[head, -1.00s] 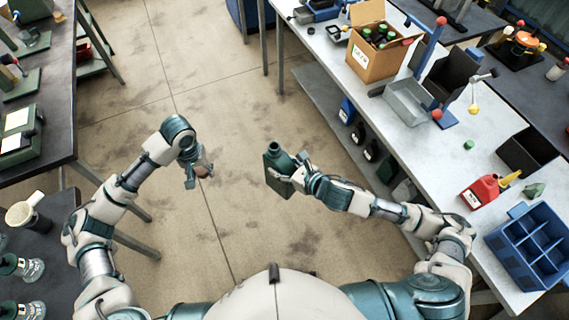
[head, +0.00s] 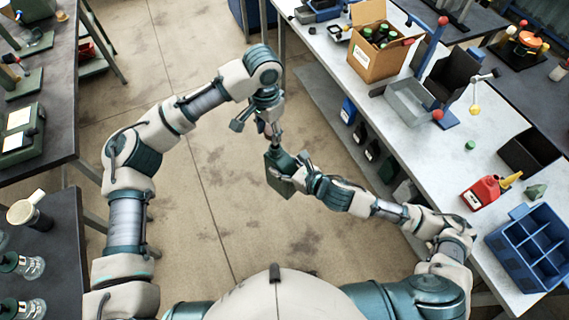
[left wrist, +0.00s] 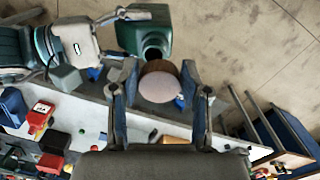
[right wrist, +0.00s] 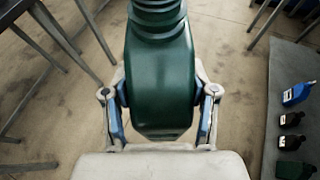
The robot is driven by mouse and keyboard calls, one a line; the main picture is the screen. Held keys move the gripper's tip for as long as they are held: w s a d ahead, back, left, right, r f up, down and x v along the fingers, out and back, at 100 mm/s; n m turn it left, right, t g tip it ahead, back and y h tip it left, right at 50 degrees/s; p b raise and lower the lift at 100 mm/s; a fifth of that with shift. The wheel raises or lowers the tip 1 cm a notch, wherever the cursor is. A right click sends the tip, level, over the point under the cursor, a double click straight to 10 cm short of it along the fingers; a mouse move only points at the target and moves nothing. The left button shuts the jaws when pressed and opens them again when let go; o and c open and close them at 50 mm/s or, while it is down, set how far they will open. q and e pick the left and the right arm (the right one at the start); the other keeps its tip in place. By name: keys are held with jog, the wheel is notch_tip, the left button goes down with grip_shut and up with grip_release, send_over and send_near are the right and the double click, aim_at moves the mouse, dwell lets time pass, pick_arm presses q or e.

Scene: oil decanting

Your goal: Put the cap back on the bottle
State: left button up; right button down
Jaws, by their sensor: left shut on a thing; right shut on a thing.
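The dark green bottle (head: 274,181) is in my right gripper (head: 292,184), held up over the floor. In the right wrist view the fingers (right wrist: 163,97) are shut on both sides of the bottle's body (right wrist: 160,65). My left gripper (head: 267,128) is above the bottle's neck. The open mouth of the bottle (left wrist: 137,36) shows just beyond the cap. Cap and mouth look close; I cannot tell whether they touch. The neck is partly hidden in the head view.
The right bench (head: 420,140) carries a cardboard box (head: 378,62), a grey tray (head: 408,103), a red can (head: 482,192) and a blue divided crate (head: 510,268). A small green piece (head: 469,145) lies on it. Benches stand at left. Open floor lies between.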

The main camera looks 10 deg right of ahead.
pick_arm(q)
jog(key=shift+s+d+r, duration=0.1)
jog(key=shift+d+r, duration=0.2)
jog(key=shift+r, duration=0.05)
jog(key=shift+a, duration=0.15)
jog(key=shift+f, duration=0.15)
jog(key=shift+d+f, duration=0.2)
jog(key=shift+f, duration=1.65)
jog(key=shift+a, duration=0.15)
